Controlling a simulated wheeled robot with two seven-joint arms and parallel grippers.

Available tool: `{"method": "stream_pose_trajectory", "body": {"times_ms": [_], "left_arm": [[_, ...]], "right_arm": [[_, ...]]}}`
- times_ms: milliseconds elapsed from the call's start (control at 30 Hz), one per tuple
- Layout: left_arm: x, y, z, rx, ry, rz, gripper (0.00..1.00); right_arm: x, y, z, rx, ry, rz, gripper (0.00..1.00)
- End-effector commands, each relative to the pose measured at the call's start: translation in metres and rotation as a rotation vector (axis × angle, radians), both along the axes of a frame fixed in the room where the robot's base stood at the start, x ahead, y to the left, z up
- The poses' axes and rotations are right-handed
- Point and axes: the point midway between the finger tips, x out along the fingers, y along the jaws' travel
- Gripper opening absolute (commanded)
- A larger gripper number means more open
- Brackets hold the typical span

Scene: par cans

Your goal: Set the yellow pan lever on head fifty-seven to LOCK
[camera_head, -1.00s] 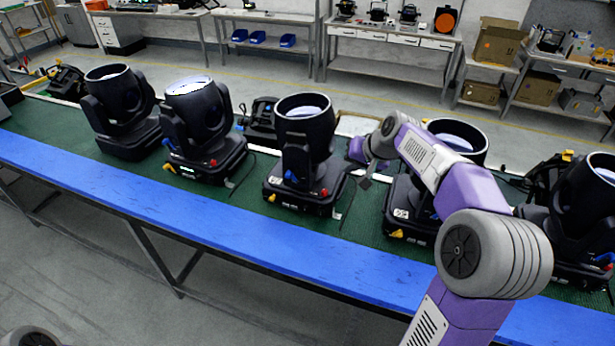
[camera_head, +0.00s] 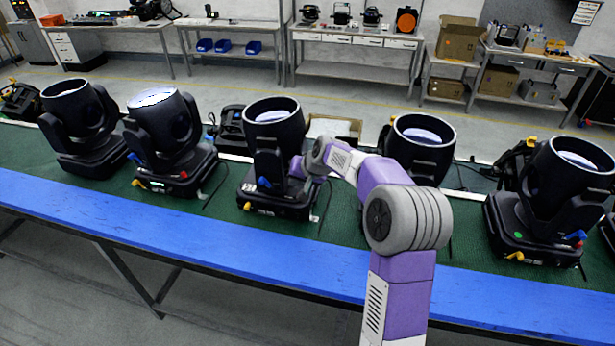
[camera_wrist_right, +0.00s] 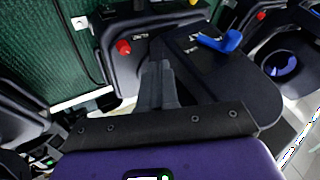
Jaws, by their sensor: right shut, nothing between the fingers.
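Several black moving heads stand on the green bench top. My right arm reaches to the right side of the middle one (camera_head: 273,128), which has a blue lever (camera_head: 264,183) on its yoke and a yellow lever (camera_head: 247,206) at its base front. I cannot read any head number or lever label. My right gripper (camera_wrist_right: 158,70) is shut and empty, close over a black head's base and yoke. In the right wrist view, a red knob (camera_wrist_right: 123,47) is left of the fingers and a blue lever (camera_wrist_right: 222,40) right of them. A yellow part (camera_wrist_right: 193,2) shows at the top edge. My left gripper is out of view.
Neighbouring heads stand left (camera_head: 165,135) and right (camera_head: 422,145), the right one partly behind my arm. Another head (camera_head: 560,195) is farther right. The blue front edge (camera_head: 180,225) of the bench is clear. Thin cables lie between the bases.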

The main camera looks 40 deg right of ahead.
Motion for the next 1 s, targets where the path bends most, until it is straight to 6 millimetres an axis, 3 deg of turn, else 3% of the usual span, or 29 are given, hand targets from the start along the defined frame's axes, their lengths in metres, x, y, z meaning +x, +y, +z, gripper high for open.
{"method": "stream_pose_trajectory", "body": {"times_ms": [500,733,1000], "left_arm": [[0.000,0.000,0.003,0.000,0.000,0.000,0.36],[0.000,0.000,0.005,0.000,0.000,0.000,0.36],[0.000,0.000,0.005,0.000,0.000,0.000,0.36]], "right_arm": [[0.008,0.009,0.000,0.001,0.000,-0.001,0.00],[0.016,0.032,0.000,0.001,0.000,0.003,0.00],[0.017,0.033,0.000,0.003,0.001,0.002,0.00]]}}
